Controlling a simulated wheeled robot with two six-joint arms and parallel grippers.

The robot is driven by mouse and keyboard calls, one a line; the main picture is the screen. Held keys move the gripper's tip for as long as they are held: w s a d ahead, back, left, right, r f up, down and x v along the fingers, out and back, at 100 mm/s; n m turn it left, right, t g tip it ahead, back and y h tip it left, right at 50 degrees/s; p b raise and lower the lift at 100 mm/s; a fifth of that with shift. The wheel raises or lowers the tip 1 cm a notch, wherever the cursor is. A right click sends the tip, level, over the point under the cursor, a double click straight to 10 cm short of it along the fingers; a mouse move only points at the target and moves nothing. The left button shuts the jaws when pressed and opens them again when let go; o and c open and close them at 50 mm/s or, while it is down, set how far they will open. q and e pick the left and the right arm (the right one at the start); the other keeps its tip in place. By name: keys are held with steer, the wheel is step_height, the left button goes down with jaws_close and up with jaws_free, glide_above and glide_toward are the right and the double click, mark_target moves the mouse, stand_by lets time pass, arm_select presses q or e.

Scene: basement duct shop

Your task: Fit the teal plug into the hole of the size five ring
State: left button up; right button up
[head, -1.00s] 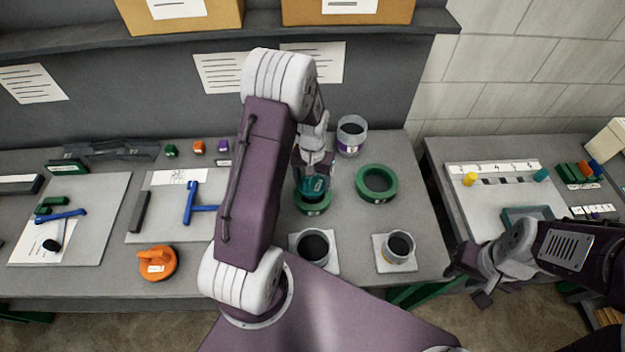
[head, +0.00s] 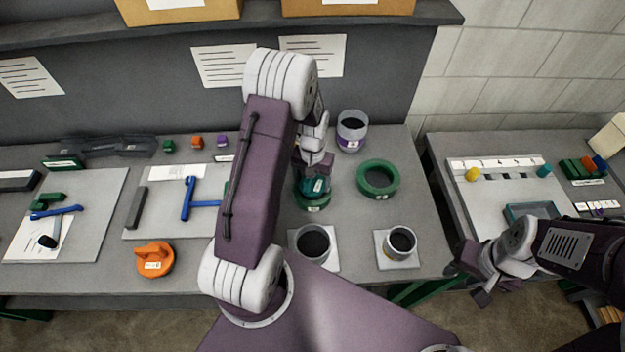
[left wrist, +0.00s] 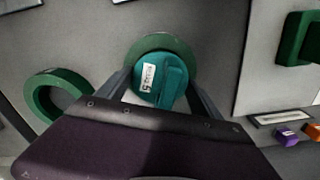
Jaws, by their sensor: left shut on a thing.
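The teal plug (head: 315,187), a round piece with a raised grip bar and a white label, is held in my left gripper (head: 313,178). The left wrist view shows the teal plug (left wrist: 150,90) between the two fingers, its label seeming to read 5. A green ring (head: 312,204) lies on the bench directly under the plug; in the left wrist view the green ring (left wrist: 178,45) shows around its far side. Whether the plug is in the hole or just above it is hidden. My right gripper (head: 467,281) looks open and empty, off the bench's right front.
Another green ring (head: 378,179) lies to the right, empty. A grey cup (head: 313,243) and a smaller one (head: 400,243) stand at the front, and a purple-banded jar (head: 351,132) behind. An orange plug (head: 155,259) lies at left front. A side table (head: 475,205) holds a board.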

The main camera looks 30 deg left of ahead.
arm_select(q)
steer(key=shift+f+b, duration=0.4)
steer(key=shift+f, duration=0.3)
steer(key=shift+f, duration=0.1)
steer(key=o, duration=1.8)
step_height(320, 180, up, 9)
steer(key=shift+r+b, duration=0.1)
steer(key=shift+b, duration=0.25)
